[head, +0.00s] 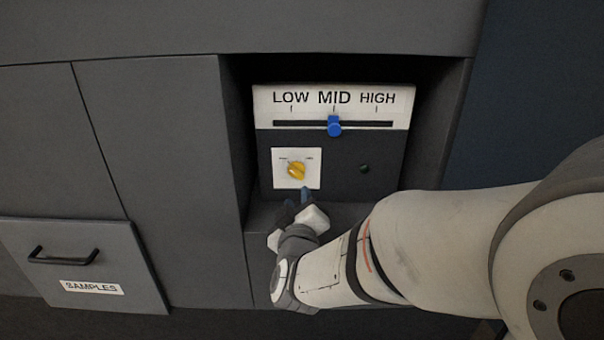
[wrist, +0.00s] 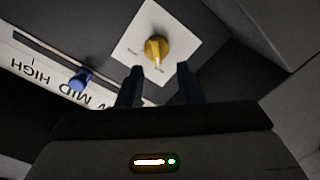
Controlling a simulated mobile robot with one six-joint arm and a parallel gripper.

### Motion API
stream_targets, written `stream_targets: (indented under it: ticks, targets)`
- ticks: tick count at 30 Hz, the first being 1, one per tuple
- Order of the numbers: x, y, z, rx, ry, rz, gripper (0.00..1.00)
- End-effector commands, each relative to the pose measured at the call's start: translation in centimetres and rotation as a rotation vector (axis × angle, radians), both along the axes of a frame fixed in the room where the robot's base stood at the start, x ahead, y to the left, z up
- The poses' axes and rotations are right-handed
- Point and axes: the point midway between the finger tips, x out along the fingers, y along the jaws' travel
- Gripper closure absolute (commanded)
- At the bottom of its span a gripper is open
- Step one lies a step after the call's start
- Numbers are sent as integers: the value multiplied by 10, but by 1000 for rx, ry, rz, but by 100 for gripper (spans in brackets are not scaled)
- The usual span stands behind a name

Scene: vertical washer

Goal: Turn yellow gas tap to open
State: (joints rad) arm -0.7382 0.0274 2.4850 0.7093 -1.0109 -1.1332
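The yellow gas tap (head: 296,170) is a small knob on a white square plate (head: 310,155) at the lower left of the control panel. In the head view its pointer is tilted toward the upper left or lower right; I cannot tell which end points. The tap (wrist: 156,49) and its plate also show in the wrist view. My gripper (head: 298,198) is just below the plate. In the wrist view my gripper (wrist: 158,74) is open, with two dark fingers apart, aimed at the tap and short of it. Nothing is between the fingers.
The panel sits in a recess with dark side walls. Above the tap is a LOW, MID, HIGH slider with a blue handle (head: 334,126) at MID. A small green light (head: 365,168) is to the right. A drawer labelled SAMPLES (head: 92,288) is at lower left.

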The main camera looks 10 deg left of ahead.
Motion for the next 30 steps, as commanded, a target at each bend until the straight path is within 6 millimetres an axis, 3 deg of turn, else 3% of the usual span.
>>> stream_targets:
  ticks: [7, 15, 21, 30]
  targets:
    - [6, 4, 5, -42, -58, -27, 67]
    - [49, 9, 5, -40, -56, -28, 67]
    - [70, 12, 5, -38, -57, -26, 67]
    - [74, 13, 5, -38, -58, -24, 67]
